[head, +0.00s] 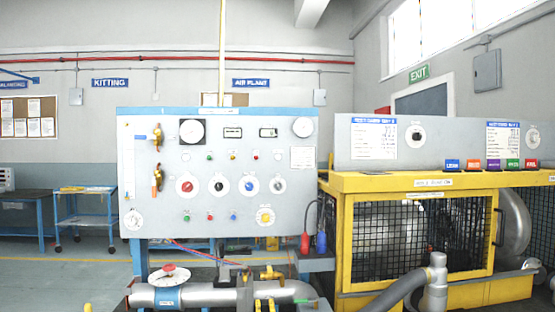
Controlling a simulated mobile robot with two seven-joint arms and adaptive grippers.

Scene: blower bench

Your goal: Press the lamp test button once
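The grey control panel (142,205) with a blue frame stands in the middle of the head view. Its lower row has a green button (186,217), a red button (211,217) and a blue button (233,217). A larger yellow round control (265,216) sits to their right. Higher up are small green (209,157), amber (232,156) and red (256,156) lamps or buttons. The labels are too small to read, so I cannot tell which is the lamp test button. Neither of my grippers is in view.
Pipework with a red-and-white handwheel (169,273) and a grey pipe (205,297) crosses in front below the panel. A yellow machine frame with mesh guards (417,183) stands at the right. Red and blue plugs (321,242) hang between them. Open floor (50,280) lies at the left.

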